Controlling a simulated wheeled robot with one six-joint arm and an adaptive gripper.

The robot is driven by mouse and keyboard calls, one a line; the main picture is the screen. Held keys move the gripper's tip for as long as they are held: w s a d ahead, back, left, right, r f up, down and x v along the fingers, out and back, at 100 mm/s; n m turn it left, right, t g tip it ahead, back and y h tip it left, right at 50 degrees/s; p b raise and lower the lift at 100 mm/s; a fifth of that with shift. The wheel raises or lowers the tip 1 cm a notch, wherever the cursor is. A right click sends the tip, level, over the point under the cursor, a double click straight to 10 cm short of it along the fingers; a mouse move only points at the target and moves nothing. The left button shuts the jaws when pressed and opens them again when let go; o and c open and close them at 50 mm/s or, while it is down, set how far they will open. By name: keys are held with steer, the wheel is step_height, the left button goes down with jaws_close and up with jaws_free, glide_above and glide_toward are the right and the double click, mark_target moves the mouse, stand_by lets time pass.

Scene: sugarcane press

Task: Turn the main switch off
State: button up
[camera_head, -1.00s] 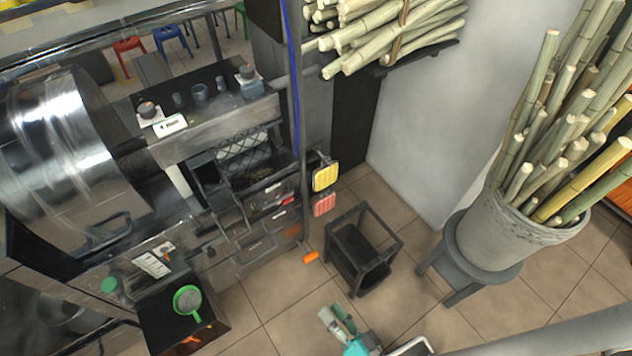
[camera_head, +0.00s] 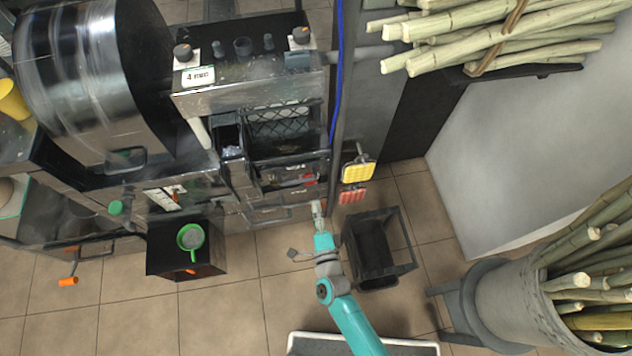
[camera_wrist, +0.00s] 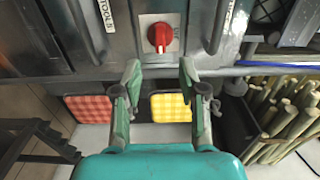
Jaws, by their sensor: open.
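The main switch appears as a red rotary knob (camera_wrist: 160,36) on a pale square plate, set in the grey front of the machine in the wrist view. Its handle looks roughly upright; the small lettering beside it is not readable. My gripper (camera_wrist: 160,76) is open and empty, its two green-grey fingers on either side below the knob in the picture, apart from it. In the head view my gripper (camera_head: 318,210) is close to the machine's front, low, beside a small red spot (camera_head: 308,179) that may be the knob.
A yellow checkered pad (camera_head: 358,172) and a red one (camera_head: 352,195) hang right of my gripper. A black open-topped stand (camera_head: 375,250) is beside my arm. A black box with a green strainer (camera_head: 190,237) is left. Cane (camera_head: 590,280) fills a pot at right.

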mark_target(311, 184)
steer(key=x, duration=0.8)
steer(key=shift+w+a, duration=0.1)
steer(key=shift+w, duration=0.2)
jaws_close()
